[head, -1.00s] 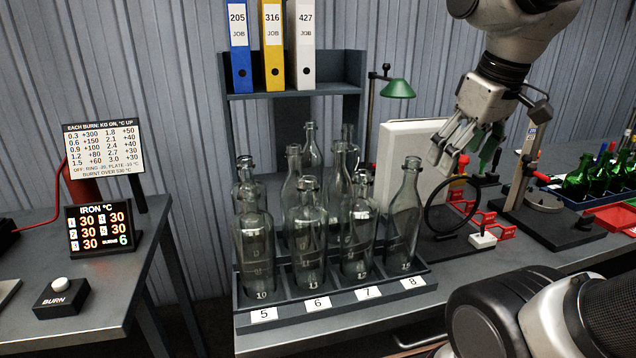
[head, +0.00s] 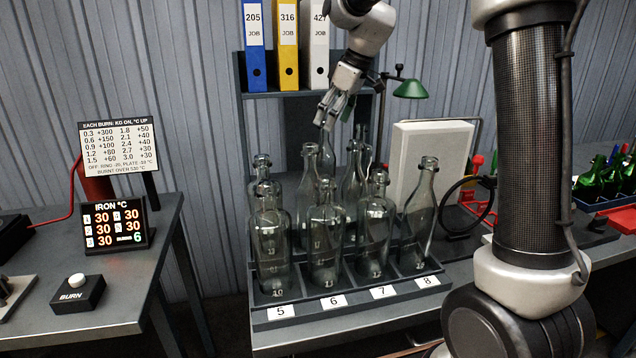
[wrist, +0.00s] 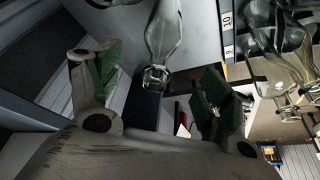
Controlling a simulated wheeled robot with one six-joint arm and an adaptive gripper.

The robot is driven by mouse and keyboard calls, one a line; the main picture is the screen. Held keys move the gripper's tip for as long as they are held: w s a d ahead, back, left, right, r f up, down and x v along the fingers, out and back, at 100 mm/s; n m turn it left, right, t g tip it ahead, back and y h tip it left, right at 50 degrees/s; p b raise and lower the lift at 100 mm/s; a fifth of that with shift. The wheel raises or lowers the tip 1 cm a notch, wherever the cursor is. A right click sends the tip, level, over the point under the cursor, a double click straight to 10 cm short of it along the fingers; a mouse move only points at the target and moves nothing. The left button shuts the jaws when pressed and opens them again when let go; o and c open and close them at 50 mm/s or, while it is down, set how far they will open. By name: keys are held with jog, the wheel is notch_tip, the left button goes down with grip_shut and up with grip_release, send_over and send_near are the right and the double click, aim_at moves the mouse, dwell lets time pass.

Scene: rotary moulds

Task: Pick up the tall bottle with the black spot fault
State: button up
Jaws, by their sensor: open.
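Several clear glass bottles stand in a dark rack (head: 352,308) with slots labelled 5 to 8. A tall slim bottle (head: 420,215) stands at the right, by label 8. Front bottles by 5 (head: 270,245), 6 (head: 325,245) and 7 (head: 374,240) look broader-shouldered. More bottles stand behind, partly hidden. I cannot make out a black spot on any. My gripper (head: 336,112) is open and empty above the back row, over a bottle neck (head: 328,140). In the wrist view, a clear bottle (wrist: 165,38) shows beyond and between the open fingers (wrist: 158,92), apparently untouched.
A shelf with blue, yellow and white binders (head: 288,40) stands behind the rack. A green lamp (head: 410,89) and a pale panel (head: 428,155) are to the right. The left table holds the IRON display (head: 115,225) and BURN button (head: 77,282).

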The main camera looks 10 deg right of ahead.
aim_at(321, 140)
jog(key=x, duration=0.8)
jog(key=shift+w+a+f, duration=0.25)
jog(key=shift+w+a, duration=0.1)
jog(key=shift+w, duration=0.05)
grip_shut()
jog(key=shift+r, duration=0.1)
